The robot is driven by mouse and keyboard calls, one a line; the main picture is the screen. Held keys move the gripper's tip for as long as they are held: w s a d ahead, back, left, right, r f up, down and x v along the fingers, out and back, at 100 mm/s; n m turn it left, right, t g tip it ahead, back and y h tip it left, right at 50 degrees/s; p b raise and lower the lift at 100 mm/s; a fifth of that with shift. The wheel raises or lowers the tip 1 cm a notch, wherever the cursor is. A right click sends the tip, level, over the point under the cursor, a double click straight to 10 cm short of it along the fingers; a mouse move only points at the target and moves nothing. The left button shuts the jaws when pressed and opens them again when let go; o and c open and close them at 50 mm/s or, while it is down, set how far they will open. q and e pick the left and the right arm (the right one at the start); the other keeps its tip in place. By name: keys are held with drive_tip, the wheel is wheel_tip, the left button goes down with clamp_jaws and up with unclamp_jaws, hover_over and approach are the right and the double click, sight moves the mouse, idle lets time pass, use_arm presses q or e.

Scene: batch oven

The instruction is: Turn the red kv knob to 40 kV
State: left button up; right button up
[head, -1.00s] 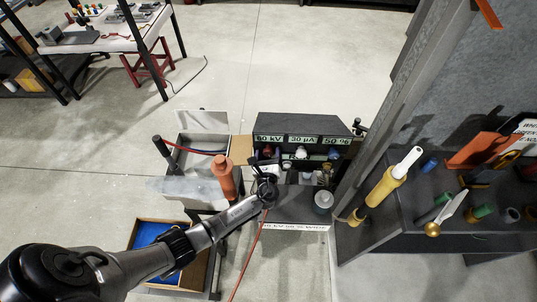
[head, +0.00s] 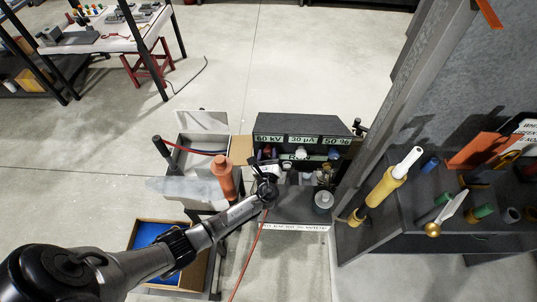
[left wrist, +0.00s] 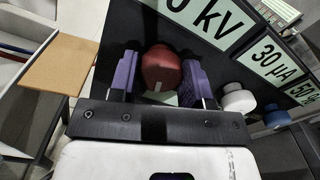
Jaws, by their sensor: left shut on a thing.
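The red kV knob (left wrist: 161,68) is on the dark control box (head: 300,124), below a display that seems to read 60 kV (head: 270,139). In the left wrist view only its "0 kV" end (left wrist: 205,18) shows. My left gripper (left wrist: 160,80) is shut on the red knob, with a purple pad against each side. A pale mark shows on the knob's lower edge. In the head view the left gripper (head: 264,168) reaches the box's left end and partly hides the knob. My right gripper is not in view.
To the right of the red knob are a white knob (left wrist: 239,100) and a blue knob (left wrist: 276,116), below the 30 µA and 50 % displays. An orange-red cylinder (head: 223,177) stands close left of the gripper. A grey post (head: 400,110) rises right of the box.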

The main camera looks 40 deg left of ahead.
use_arm(q)
drive_tip(key=shift+f+n+b, duration=0.2)
drive_tip(key=shift+n+b, duration=0.9)
drive_tip(key=shift+b, duration=0.05)
drive_tip(key=n+b, duration=0.3)
drive_tip(key=shift+n, duration=0.3)
drive_tip(key=n+b, duration=0.3)
drive_tip(key=shift+r+n, duration=0.1)
drive_tip(key=shift+n, duration=0.3)
drive_tip(key=shift+n+b, duration=0.4)
drive_tip(key=shift+b, duration=0.1)
drive_tip(key=shift+r, duration=0.1)
